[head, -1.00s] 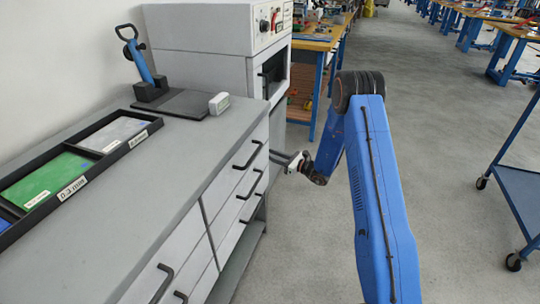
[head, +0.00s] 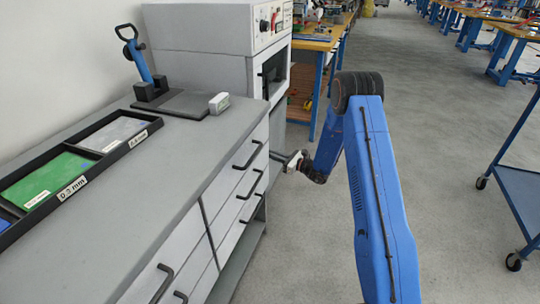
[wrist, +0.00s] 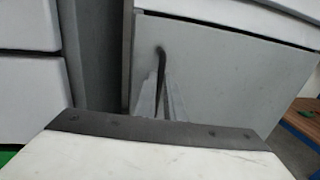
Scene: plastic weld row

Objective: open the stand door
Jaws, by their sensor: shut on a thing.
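The stand door (wrist: 235,75) is a plain light grey panel that fills the middle and right of the wrist view. Its dark bar handle (wrist: 161,60) stands upright near the door's left side. My gripper (wrist: 162,95) is shut on this handle, with its two pale fingers on either side of it. In the head view my gripper (head: 284,158) is low, beside the far end of the grey cabinet, and the cabinet hides most of the stand there. A dark gap runs along the door's top edge; I cannot tell if the door is slightly ajar.
The grey cabinet (head: 110,215) with black-handled drawers stands close on the left. A white machine (head: 200,30) stands behind it. A wooden workbench (head: 318,38) is beyond the machine. A blue cart (head: 520,185) stands at the right. The floor between is clear.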

